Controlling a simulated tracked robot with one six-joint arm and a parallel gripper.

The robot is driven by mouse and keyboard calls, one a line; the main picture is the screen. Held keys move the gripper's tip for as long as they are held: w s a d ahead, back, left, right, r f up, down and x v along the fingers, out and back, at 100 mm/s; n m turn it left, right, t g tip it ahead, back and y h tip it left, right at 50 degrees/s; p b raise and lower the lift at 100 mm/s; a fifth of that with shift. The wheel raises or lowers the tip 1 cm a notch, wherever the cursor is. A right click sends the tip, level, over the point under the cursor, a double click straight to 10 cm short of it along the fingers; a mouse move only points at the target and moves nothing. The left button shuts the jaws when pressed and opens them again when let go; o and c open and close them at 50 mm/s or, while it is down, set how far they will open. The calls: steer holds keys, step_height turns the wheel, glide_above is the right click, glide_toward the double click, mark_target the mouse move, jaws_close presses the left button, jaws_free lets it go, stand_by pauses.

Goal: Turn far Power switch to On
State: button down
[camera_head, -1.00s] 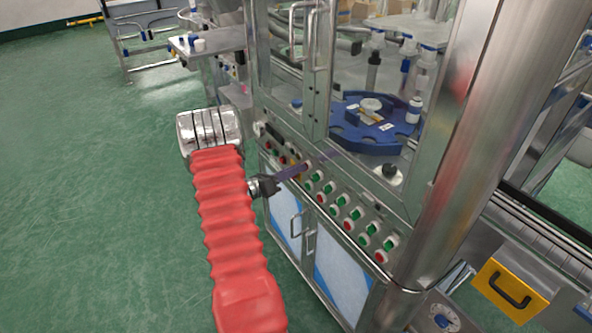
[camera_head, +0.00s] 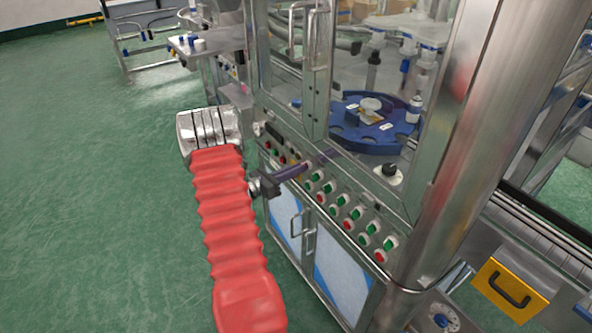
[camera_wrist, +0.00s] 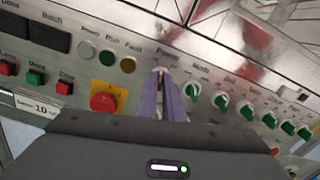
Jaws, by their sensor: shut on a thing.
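The Power switch (camera_wrist: 160,75) is under the "Power" label on the grey control panel in the wrist view. Only a small red and pale part of it shows at the tips of my gripper. My gripper (camera_wrist: 164,84) has two purple fingers, close together and shut on the switch. The fingers hide most of the knob, so I cannot tell its setting. In the head view my gripper (camera_head: 322,157) reaches from the red-sleeved arm to the left part of the panel, and the switch is hidden there.
A row of green selector knobs (camera_wrist: 220,106) runs right of the gripper. A red emergency button (camera_wrist: 103,102) on a yellow plate, indicator lamps (camera_wrist: 107,58) and small push buttons lie left. A blue turntable (camera_head: 350,139) stands behind the glass. Green floor (camera_head: 90,200) is clear left.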

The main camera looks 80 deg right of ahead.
steer(key=shift+a+f+m, duration=0.1)
steer(key=shift+m, duration=4.1)
steer(key=shift+s, duration=0.1)
steer(key=c, duration=1.9)
jaws_free()
steer(key=v, duration=1.3)
steer(key=shift+w+a, duration=0.3)
